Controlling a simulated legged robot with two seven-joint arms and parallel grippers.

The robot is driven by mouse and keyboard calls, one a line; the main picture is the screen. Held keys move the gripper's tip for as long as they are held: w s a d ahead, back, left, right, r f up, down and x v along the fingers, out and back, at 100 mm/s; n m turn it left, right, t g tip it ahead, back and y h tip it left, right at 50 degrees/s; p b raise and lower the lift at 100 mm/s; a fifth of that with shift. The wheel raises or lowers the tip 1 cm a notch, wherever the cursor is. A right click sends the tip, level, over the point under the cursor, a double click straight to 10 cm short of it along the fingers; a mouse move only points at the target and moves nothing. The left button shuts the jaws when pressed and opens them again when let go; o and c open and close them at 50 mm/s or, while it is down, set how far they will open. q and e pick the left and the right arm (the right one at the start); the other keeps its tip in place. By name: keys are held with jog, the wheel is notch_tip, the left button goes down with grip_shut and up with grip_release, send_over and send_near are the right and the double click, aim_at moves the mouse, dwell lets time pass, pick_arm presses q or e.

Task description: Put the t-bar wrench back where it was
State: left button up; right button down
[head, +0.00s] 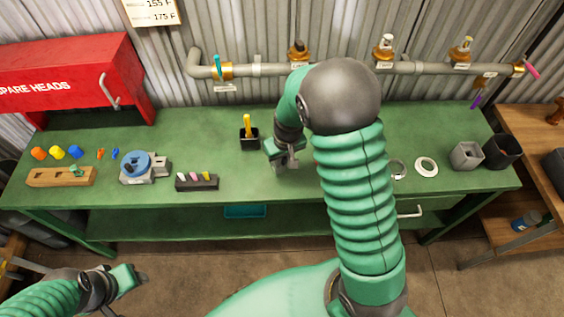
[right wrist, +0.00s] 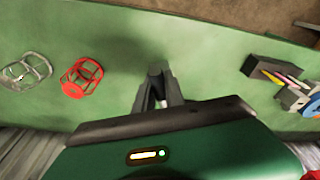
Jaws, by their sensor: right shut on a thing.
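My right gripper (head: 287,157) is over the middle of the green bench (head: 220,123), beside a small black holder. It also shows in the right wrist view (right wrist: 158,98), where its fingers are shut on a small greyish piece. This appears to be part of the t-bar wrench (right wrist: 163,104); most of it is hidden between the fingers, and I cannot tell its full shape or whether it touches the bench. My left gripper (head: 135,277) is at the lower left, in front of the bench and away from everything; its finger gap is not clear.
The black holder (head: 249,143) has yellow-handled items upright in it. Left are a blue-topped vise (head: 135,166), a marker block (head: 196,184) and a wooden rack (head: 45,179). A red cage (right wrist: 82,77) lies on the bench. A pipe with valves (head: 345,68) runs behind.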

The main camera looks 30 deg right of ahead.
jog(key=shift+w+d, duration=0.4)
jog(key=shift+w+f, duration=0.1)
jog(key=shift+f, duration=1.75)
jog(key=c, duration=1.4)
grip_release()
jog(key=shift+r, duration=0.1)
